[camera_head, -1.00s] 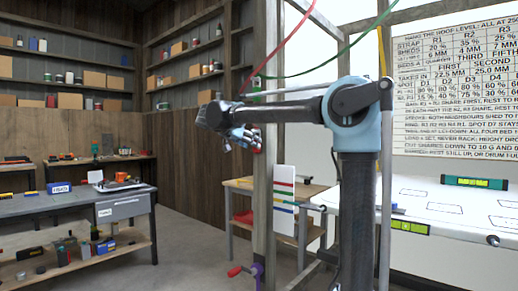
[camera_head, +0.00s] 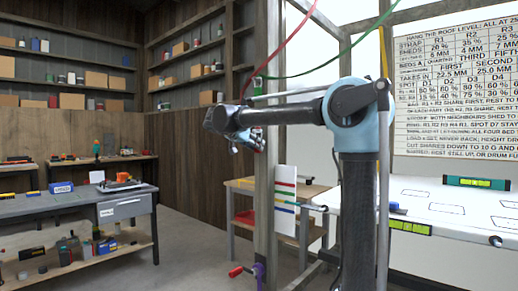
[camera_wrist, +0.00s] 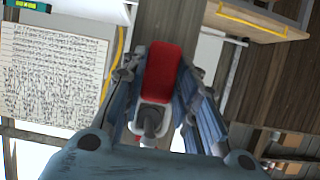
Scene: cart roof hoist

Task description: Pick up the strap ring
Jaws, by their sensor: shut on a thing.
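My gripper (camera_wrist: 158,95) is in the middle of the wrist view, its blue-grey fingers closed on both sides of a red piece (camera_wrist: 163,70) with a white collar and a grey knob. I cannot tell for certain that this piece is the strap ring; no ring opening shows. In the head view my gripper (camera_head: 250,139) is small, in front of the wooden post (camera_head: 264,190), and what it holds is not clear there. A red strap (camera_head: 283,45) runs down from the top toward the post near my wrist.
A green line (camera_head: 325,60) crosses above my arm. A purple clamp with a red handle (camera_head: 257,270) sits low on the post. A white table with a green level (camera_head: 477,183) stands right; a grey workbench (camera_head: 75,207) stands left. Open floor lies between the workbench and post.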

